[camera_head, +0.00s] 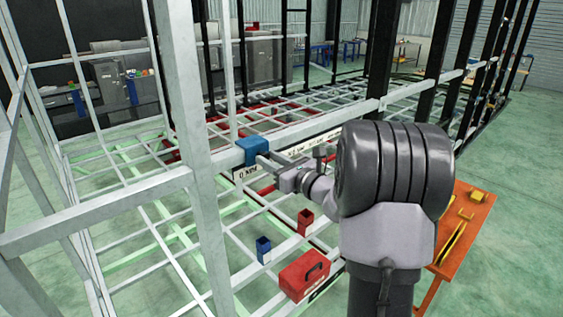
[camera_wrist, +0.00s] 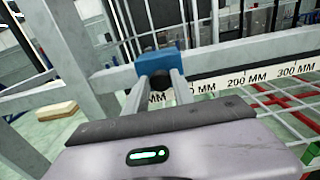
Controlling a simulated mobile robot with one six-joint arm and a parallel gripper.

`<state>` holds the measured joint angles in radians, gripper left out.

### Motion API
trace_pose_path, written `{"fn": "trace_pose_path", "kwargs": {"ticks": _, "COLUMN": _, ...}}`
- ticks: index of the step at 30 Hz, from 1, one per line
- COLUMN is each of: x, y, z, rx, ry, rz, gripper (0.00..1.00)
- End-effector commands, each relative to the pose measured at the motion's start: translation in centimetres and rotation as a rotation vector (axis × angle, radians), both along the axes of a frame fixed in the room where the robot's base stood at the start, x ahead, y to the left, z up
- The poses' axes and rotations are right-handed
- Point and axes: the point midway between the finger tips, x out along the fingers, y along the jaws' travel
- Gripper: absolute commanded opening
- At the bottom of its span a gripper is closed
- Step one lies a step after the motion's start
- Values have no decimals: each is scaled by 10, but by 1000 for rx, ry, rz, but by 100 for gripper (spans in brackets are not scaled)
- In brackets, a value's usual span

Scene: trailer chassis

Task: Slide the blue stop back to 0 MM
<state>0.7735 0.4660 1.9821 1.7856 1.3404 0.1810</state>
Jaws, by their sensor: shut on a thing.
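A grey upright post (camera_head: 186,95) stands just left of the stop. Below are a red toolbox (camera_head: 303,275), a blue open box (camera_head: 263,249) and a red open box (camera_head: 305,221). An orange table (camera_head: 463,236) is at right. The rail right of the stop looks clear.

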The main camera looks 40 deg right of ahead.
Motion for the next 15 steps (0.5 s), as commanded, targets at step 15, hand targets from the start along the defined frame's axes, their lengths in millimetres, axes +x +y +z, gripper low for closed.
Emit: {"fn": "trace_pose_path", "kwargs": {"ticks": 15, "x": -4, "y": 47, "z": 0, "rx": 0, "ry": 1, "rz": 2, "gripper": 0}}
